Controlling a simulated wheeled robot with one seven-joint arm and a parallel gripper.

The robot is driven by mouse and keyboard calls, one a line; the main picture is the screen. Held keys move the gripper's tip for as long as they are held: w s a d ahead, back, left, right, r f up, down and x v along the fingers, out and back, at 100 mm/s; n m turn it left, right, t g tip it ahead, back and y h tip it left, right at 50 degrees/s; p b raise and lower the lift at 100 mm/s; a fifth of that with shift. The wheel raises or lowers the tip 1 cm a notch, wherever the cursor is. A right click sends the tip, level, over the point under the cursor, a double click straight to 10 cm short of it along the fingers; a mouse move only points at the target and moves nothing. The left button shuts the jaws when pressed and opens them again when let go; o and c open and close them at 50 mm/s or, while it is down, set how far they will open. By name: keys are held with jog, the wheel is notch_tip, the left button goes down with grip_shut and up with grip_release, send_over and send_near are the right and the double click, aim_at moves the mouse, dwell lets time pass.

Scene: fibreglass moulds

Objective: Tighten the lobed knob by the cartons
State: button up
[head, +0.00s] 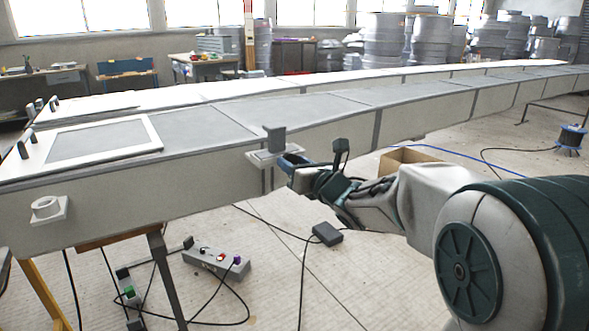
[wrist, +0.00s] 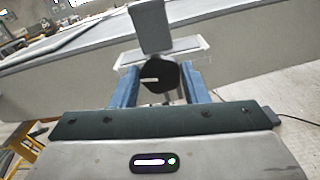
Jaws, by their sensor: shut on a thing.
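The black lobed knob (wrist: 161,78) with a pale mark on its face shows in the wrist view, in front of a light bracket (wrist: 190,48) on the side of the long mould. My gripper (wrist: 160,88) is shut on it, with one blue finger on each side. In the head view my gripper (head: 287,162) reaches the same bracket (head: 262,157), and the knob is hidden there by the fingers and wrist. A grey upright block (wrist: 150,27) stands just above the knob. An open brown carton (head: 408,158) lies beyond my arm.
The long grey mould (head: 200,128) runs across the view at hand height. A white square fitting with a round boss (head: 47,207) sits further left on its side. A grey control box (head: 215,262) and cables lie on the floor below. Floor to the right looks mostly open.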

jog(key=m+b, duration=0.3)
jog(key=m, duration=0.3)
jog(key=shift+w+d+f, duration=0.1)
jog(key=shift+f, duration=0.05)
jog(key=m, duration=0.6)
jog(key=shift+m, duration=0.3)
jog(key=m+p, duration=0.2)
jog(key=m, duration=0.4)
jog(key=shift+f, duration=0.15)
jog(key=shift+s+a+m+p, duration=0.1)
jog(key=shift+m+p, duration=3)
jog(key=shift+m, duration=2.4)
jog(key=shift+s+a+m+p, duration=0.15)
jog(key=shift+m+p, duration=3)
jog(key=shift+m, duration=2.35)
jog(key=shift+s+a+m+p, duration=0.1)
jog(key=shift+m+p, duration=3)
jog(key=shift+m, duration=2.4)
